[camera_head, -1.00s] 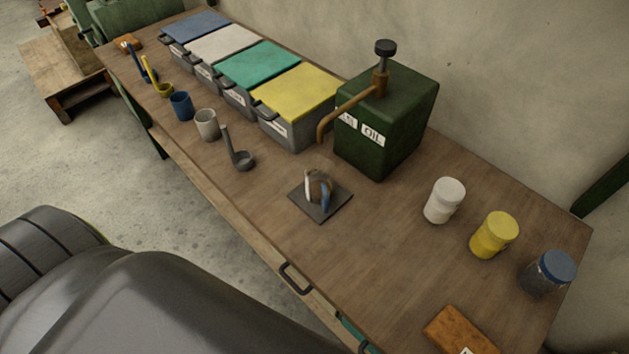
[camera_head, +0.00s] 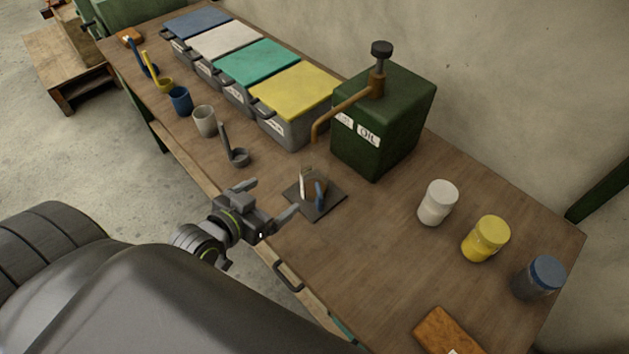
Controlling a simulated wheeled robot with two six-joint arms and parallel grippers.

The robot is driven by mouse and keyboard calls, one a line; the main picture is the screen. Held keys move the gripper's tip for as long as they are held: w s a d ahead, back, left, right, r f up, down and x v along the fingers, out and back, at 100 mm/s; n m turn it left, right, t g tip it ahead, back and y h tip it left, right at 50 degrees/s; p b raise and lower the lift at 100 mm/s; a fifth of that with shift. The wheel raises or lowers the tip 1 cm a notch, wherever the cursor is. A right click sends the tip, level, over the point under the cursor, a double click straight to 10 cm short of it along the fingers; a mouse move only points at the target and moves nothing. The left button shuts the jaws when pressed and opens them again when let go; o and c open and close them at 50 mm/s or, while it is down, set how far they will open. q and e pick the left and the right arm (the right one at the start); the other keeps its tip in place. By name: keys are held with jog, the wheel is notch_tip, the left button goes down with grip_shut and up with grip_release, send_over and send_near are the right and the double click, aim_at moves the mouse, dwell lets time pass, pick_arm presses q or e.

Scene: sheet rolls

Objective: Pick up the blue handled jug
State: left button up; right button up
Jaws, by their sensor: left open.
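A dark blue jug with a long upright handle (camera_head: 150,71) stands near the far left end of the workbench, just behind a similar yellow jug (camera_head: 163,85). It is small in the view and partly overlapped by the yellow one. My left gripper (camera_head: 267,200) is open and empty over the bench's front edge, far from the blue jug. A grey jug with a long handle (camera_head: 239,157) stands closer to this gripper. My right gripper is not in view.
A blue cup (camera_head: 180,101) and a pale cup (camera_head: 204,121) stand along the front edge. Lidded bins (camera_head: 290,90) and a green oil can (camera_head: 385,125) stand behind. A dark plate (camera_head: 330,205) with small upright pieces lies beside my gripper. Jars (camera_head: 486,240) stand at right.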

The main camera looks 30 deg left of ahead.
pick_arm(q)
jog(key=p, duration=0.2)
send_near(314, 168)
jog(key=x, duration=0.4)
jog(key=shift+w+a+f, duration=0.1)
jog(key=shift+w+f, duration=0.15)
jog(key=shift+w, duration=0.1)
jog(key=shift+w+f+p, duration=0.2)
jog(key=shift+w+p, duration=0.4)
jog(key=shift+w, duration=0.05)
jog(key=shift+d+p+x, duration=0.2)
jog(key=shift+p+x, duration=0.3)
jog(key=shift+x, duration=1.5)
jog(key=shift+s+f, duration=0.1)
jog(key=c, duration=1.2)
jog(key=shift+c, duration=1)
